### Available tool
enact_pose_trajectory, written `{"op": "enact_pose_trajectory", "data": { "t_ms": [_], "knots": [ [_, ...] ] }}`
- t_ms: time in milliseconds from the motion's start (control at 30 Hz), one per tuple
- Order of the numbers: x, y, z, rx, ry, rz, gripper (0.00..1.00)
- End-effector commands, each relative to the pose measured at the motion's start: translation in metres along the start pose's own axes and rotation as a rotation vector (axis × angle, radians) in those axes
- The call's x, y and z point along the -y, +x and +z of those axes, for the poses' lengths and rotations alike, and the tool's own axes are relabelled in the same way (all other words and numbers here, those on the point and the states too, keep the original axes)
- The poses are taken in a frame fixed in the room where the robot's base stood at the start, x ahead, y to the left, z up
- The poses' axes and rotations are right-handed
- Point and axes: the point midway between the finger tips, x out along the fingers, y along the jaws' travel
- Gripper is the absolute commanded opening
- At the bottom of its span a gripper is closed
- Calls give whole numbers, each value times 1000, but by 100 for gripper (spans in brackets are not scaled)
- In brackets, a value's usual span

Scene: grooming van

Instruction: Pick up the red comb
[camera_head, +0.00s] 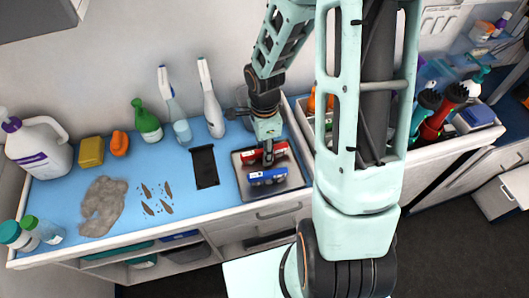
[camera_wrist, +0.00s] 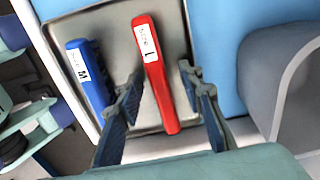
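The red comb (camera_wrist: 153,75) lies on a metal tray (camera_wrist: 115,22) in the wrist view, with a white label near its far end. In the head view the red comb (camera_head: 262,151) is partly hidden by my gripper (camera_head: 268,157), which is over it. In the wrist view my gripper (camera_wrist: 166,105) is open, with one finger on each side of the red comb; I cannot tell whether either finger touches it. A blue comb (camera_wrist: 92,75) with a white label lies left of it, beyond the left finger. It also shows nearer on the tray in the head view (camera_head: 268,176).
A black flat item (camera_head: 204,166) lies left of the tray. Spray bottles (camera_head: 211,100) stand along the wall. A grey fur clump (camera_head: 103,205) and several brown bits (camera_head: 157,198) lie on the blue counter. A bin with bottles (camera_head: 432,152) is at the right.

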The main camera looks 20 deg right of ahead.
Motion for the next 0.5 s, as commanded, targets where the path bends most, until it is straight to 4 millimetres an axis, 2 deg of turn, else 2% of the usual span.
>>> {"op": "enact_pose_trajectory", "data": {
  "t_ms": [67,333,500],
  "knots": [
    [0,0,0,0,0,0,32],
    [0,0,0,0,0,0,2],
    [0,0,0,0,0,0,0]
  ]
}}
